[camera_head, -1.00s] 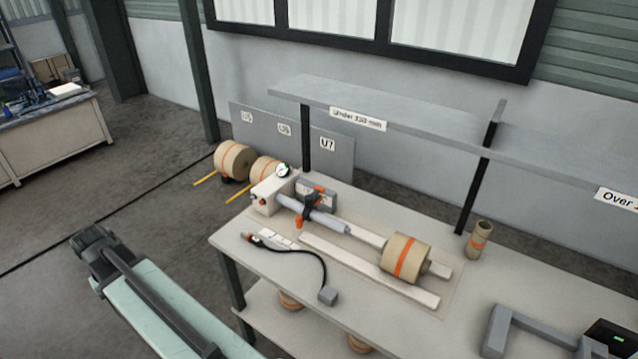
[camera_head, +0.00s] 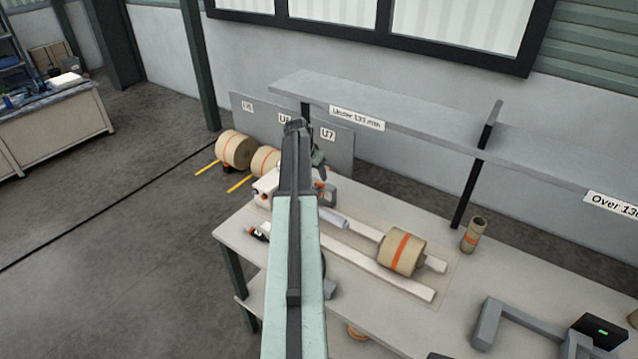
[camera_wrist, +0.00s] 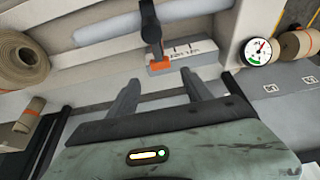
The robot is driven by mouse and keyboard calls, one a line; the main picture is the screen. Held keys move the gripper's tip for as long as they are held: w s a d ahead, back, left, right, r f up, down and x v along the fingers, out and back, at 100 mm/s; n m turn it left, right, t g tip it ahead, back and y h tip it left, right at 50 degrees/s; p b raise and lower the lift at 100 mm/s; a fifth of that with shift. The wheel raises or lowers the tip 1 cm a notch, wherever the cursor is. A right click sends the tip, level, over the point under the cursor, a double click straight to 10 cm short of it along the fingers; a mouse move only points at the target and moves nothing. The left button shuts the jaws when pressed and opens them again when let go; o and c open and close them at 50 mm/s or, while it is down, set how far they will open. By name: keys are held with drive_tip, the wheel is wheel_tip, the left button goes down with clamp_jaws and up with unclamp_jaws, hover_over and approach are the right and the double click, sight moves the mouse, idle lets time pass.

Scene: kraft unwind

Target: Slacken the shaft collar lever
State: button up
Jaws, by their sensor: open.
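A dark collar (camera_wrist: 148,12) sits around the pale grey shaft (camera_wrist: 190,20). From it a dark lever (camera_wrist: 152,38) with an orange tip (camera_wrist: 153,67) points down the wrist view, beside a grey labelled block (camera_wrist: 180,58). My gripper (camera_wrist: 160,80) is open and empty. Its two fingers lie on either side of the orange tip, which shows just beyond them; I see no contact. In the head view my arm hides the collar, and the shaft (camera_head: 333,217) shows to the right of it. An orange spot (camera_head: 322,186) shows right beside the arm.
A dial gauge (camera_wrist: 257,51) is close to the right of my gripper in the wrist view. A shelf (camera_head: 370,105) overhangs the bench (camera_head: 455,310) at the back.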

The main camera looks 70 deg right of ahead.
sight(319, 183)
drive_tip(key=b+x, duration=0.5)
drive_tip(key=x, duration=0.2)
drive_tip(key=shift+w+b, duration=0.1)
drive_tip(key=shift+b, duration=0.2)
drive_tip(key=shift+a+r, duration=0.1)
drive_tip(key=shift+r, duration=0.05)
drive_tip(key=shift+c, duration=0.4)
clamp_jaws()
idle(0.4)
